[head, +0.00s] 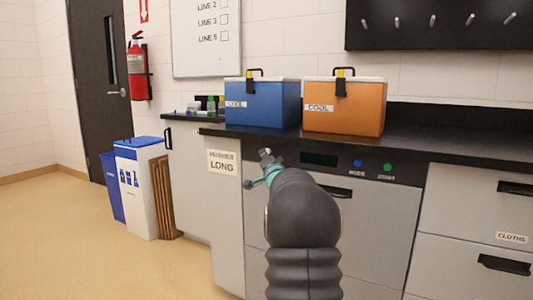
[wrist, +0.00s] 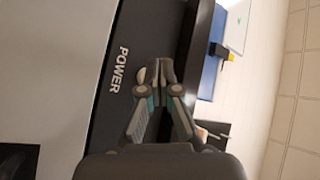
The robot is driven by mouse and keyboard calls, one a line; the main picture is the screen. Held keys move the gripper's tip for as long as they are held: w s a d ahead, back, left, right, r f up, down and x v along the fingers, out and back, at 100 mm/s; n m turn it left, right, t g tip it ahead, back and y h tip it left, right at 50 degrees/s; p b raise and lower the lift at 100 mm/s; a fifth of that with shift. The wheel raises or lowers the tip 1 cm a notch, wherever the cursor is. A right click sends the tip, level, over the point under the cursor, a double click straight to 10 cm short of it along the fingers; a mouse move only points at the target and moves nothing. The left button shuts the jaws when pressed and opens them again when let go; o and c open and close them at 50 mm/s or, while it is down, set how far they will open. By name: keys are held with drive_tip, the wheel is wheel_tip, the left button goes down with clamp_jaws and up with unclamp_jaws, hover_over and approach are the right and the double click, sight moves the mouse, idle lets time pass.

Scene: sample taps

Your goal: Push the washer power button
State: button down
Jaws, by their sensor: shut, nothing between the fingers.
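The washer (head: 375,215) is a grey-fronted machine under the black counter, with a dark control panel along its top. In the wrist view, a white POWER label (wrist: 118,70) is on the dark panel. A small pale round button (wrist: 141,74) lies beside the label, partly hidden by a finger. My gripper (wrist: 159,64) is shut and empty, its fingertips close beside the button; I cannot tell whether they touch. In the head view, my gripper (head: 264,156) is at the panel's left end, and my arm hides part of the washer.
The panel also bears a dark display (head: 319,160), a blue button (head: 357,163) and a green button (head: 387,167). A blue cooler (head: 270,108) and an orange cooler (head: 345,120) stand on the counter (head: 440,142) above. A LONG sign (head: 222,162) is left of my gripper.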

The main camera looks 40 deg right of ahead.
drive_tip(key=shift+d, duration=0.1)
drive_tip(key=shift+w+d+p, duration=0.2)
drive_tip(key=shift+d+p, duration=0.1)
drive_tip(key=shift+p, duration=0.05)
idle(0.6)
drive_tip(key=shift+s+a, duration=0.2)
drive_tip(key=shift+a, duration=0.2)
drive_tip(key=shift+b, duration=0.3)
drive_tip(key=s+a+b, duration=0.2)
drive_tip(key=a+b, duration=0.1)
drive_tip(key=a, duration=0.2)
drive_tip(key=shift+s+a+b, duration=0.15)
drive_tip(key=shift+a+b, duration=0.15)
drive_tip(key=shift+b, duration=0.05)
